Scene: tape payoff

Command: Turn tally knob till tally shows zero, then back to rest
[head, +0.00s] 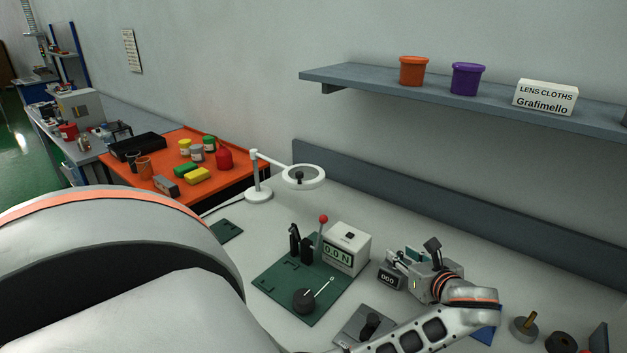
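A small dark tally counter (388,279) stands on the pale bench and its window reads 000. My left gripper (408,256) is right beside it, at its upper right, at the end of the silver forearm that crosses the lower part of the view. The gripper's body and dark finger parts cover the area behind and beside the counter. I cannot make out the tally knob, whether the fingers touch it, or how far they are parted. My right gripper is not in view.
A grey plate (364,328) with a black knob lies in front. A magnifier lamp (303,177) and a shelf (470,98) are behind.

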